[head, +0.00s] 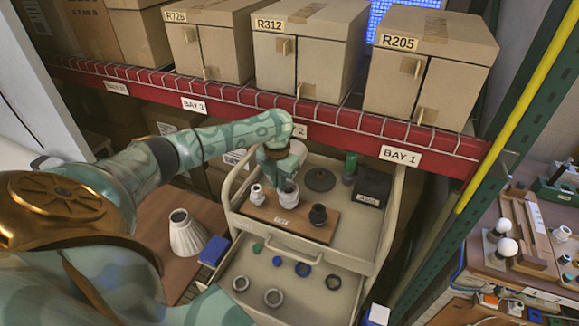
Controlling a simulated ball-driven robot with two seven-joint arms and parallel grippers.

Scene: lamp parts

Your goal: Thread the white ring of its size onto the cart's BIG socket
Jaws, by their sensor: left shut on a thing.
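The cart (360,232) has a brown board (262,211) on its top with a small white socket (257,194) at left, a larger white socket (289,194) in the middle and a black socket (318,215) at right. My left gripper (283,172) points down right over the middle white socket. It is shut on a white ring, which I cannot tell apart clearly from the white socket top. Whether the ring is around the socket or just above it is hidden by the gripper. My right gripper is not in view.
A dark disc (320,179) and a black box (373,184) stand behind the board. A red shelf beam (350,140) runs close behind the arm.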

